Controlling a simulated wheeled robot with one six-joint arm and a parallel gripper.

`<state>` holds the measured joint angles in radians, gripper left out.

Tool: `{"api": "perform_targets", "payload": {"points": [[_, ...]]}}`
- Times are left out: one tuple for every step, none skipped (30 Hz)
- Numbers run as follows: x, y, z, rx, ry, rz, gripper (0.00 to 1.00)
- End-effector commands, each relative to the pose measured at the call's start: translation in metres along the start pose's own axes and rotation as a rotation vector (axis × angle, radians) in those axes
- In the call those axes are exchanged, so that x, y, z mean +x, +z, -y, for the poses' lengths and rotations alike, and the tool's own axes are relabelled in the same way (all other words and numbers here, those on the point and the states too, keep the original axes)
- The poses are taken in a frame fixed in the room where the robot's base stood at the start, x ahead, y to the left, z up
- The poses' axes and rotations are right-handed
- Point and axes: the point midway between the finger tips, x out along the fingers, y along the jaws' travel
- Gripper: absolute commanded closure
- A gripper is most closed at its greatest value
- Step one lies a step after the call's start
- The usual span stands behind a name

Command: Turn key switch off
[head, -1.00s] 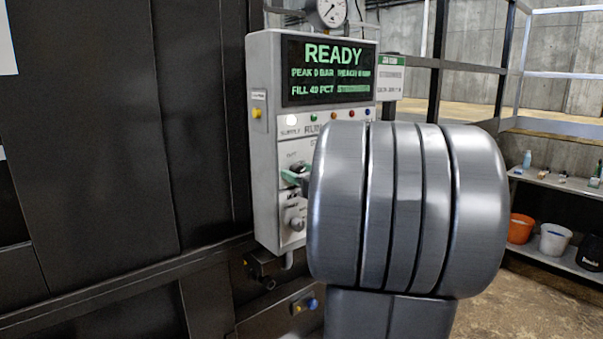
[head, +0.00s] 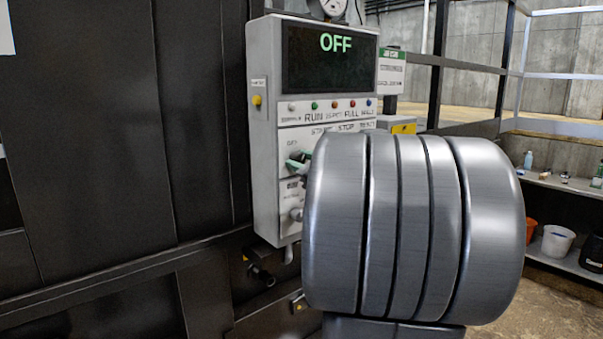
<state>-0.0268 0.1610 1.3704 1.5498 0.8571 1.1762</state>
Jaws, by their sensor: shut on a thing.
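The control box (head: 262,180) is a light grey panel on the dark compactor wall. Its screen (head: 331,62) reads OFF in green. The key switch (head: 297,164) is at the left of the lower panel, partly hidden by my arm. My gripper (head: 301,158) shows only as small green-tipped fingers at the key switch, shut on its key. The rest of the gripper is hidden behind my large grey arm link, which also covers the lower right of the box.
Indicator lamps (head: 333,105) run in a row below the screen. A yellow button (head: 257,101) is on the box's left side. Black pipework (head: 260,270) sits below the box. A shelf (head: 562,185) with bottles and a white bucket (head: 557,242) stands at the right.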

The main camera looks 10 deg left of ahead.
Motion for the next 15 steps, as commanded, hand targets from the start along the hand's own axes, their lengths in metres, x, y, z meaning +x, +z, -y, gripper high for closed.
{"api": "perform_targets", "payload": {"points": [[-0.0001, -0.0055, -0.0026, -0.046, -0.001, 0.002, 0.92], [0.0000, -0.0054, -0.0025, -0.074, -0.001, 0.003, 0.92], [0.0000, -0.0055, -0.0026, -0.112, -0.001, 0.004, 0.92], [0.0000, -0.0055, -0.0027, -0.140, -0.001, 0.005, 0.92], [0.0000, -0.0054, -0.0026, -0.170, -0.001, 0.005, 0.92], [0.0000, -0.0052, -0.0026, -0.207, -0.001, 0.007, 0.92], [0.0000, -0.0052, -0.0027, -0.234, -0.002, 0.008, 0.92], [0.0000, -0.0051, -0.0027, -0.262, -0.001, 0.008, 0.92], [0.0000, -0.0049, -0.0025, -0.298, -0.001, 0.009, 0.92], [0.0000, -0.0047, -0.0025, -0.325, -0.001, 0.010, 0.92], [0.0000, -0.0047, -0.0025, -0.349, -0.001, 0.011, 0.92], [0.0000, -0.0045, -0.0024, -0.383, -0.001, 0.011, 0.92], [0.0000, -0.0043, -0.0022, -0.406, -0.001, 0.012, 0.92], [0.0000, -0.0042, -0.0021, -0.430, -0.001, 0.012, 0.92], [0.0000, -0.0041, -0.0021, -0.458, -0.001, 0.013, 0.92]]}}
